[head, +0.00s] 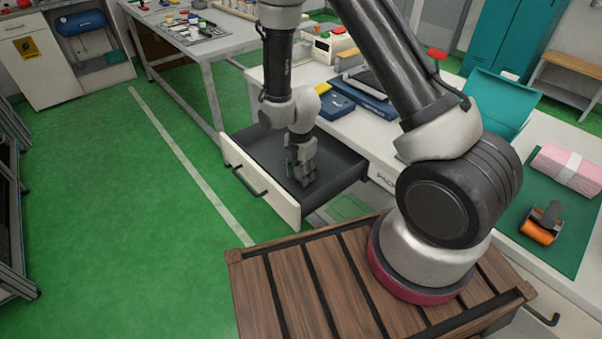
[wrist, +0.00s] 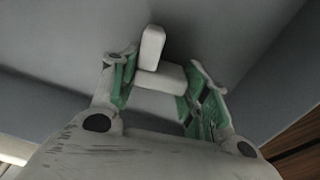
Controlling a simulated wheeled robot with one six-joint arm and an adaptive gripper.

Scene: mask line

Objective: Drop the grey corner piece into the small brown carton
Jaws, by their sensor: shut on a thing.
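My gripper (head: 302,168) points down inside an open drawer (head: 262,178) with a white front and dark grey inside. In the wrist view my gripper (wrist: 160,92) has its green-padded fingers closed on the grey corner piece (wrist: 155,74), a pale L-shaped block. One leg of the piece spans between the fingers and the other sticks out beyond them. The drawer's grey floor lies behind it; I cannot tell whether the piece touches it. In the head view the piece cannot be made out. I see no small brown carton in either view.
A white counter (head: 345,122) above the drawer holds blue folders (head: 362,101), a green mat (head: 562,232), a pink stack (head: 568,168) and an orange tape dispenser (head: 542,224). A grey table (head: 190,47) with parts stands at the back. Green floor (head: 110,190) is clear at left.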

